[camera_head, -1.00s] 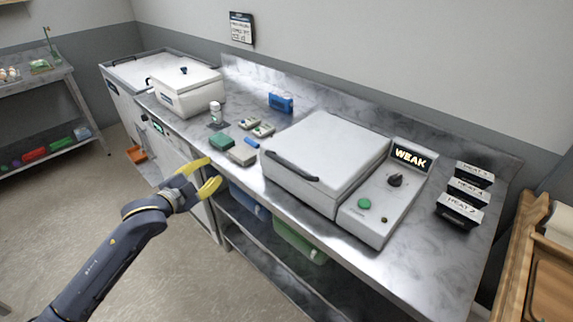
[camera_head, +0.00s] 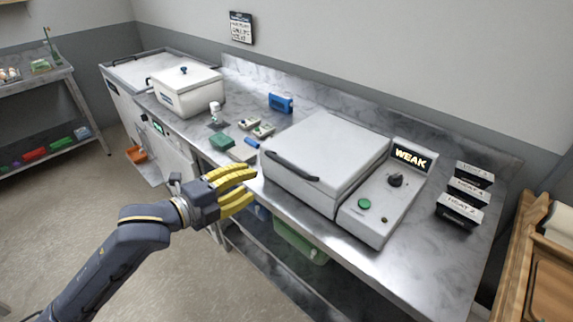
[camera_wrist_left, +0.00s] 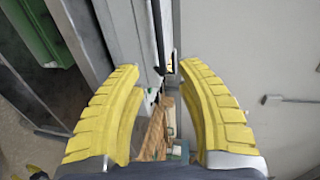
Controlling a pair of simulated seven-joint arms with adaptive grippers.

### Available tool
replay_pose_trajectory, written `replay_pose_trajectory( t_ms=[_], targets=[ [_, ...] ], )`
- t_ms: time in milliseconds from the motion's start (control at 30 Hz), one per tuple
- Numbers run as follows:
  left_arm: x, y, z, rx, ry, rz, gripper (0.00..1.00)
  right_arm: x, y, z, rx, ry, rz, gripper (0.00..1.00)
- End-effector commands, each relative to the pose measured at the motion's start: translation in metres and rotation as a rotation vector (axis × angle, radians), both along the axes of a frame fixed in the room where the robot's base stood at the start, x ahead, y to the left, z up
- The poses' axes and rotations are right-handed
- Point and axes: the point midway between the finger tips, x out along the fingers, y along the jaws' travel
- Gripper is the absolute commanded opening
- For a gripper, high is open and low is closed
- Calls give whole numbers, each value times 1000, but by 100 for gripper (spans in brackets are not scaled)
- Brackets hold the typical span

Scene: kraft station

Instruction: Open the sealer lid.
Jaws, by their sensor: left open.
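The sealer (camera_head: 348,205) is a pale box machine on the metal counter, with its flat lid (camera_head: 330,150) down. A dark bar handle (camera_head: 293,166) runs along the lid's front edge. My left gripper (camera_head: 254,184) has yellow fingers, is open and empty, and is just left of the handle, in front of the counter. In the left wrist view, the open fingers (camera_wrist_left: 158,68) have a thin dark bar (camera_wrist_left: 158,35) beyond and between their tips; it looks like the handle. No contact shows. My right gripper is not in view.
The control panel (camera_head: 378,210) right of the lid has a green button, a dark knob and a "WEAK" display (camera_head: 410,158). Small items (camera_head: 222,143), a bottle (camera_head: 215,110) and a white lidded box (camera_head: 187,97) stand left.

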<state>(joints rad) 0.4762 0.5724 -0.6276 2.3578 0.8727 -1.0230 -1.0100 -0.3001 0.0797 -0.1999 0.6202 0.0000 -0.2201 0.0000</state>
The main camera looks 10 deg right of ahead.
Motion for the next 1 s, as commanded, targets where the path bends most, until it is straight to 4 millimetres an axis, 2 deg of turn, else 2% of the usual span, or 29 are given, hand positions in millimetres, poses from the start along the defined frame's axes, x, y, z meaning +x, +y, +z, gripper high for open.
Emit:
replay_pose_trajectory(
  t_ms=[600, 1000],
  targets=[
    [63, -73, -19, -3, 2, 1, 36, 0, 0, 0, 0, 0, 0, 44],
    [88, -101, -28, -1, 1, 1, 36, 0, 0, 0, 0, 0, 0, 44]
  ],
)
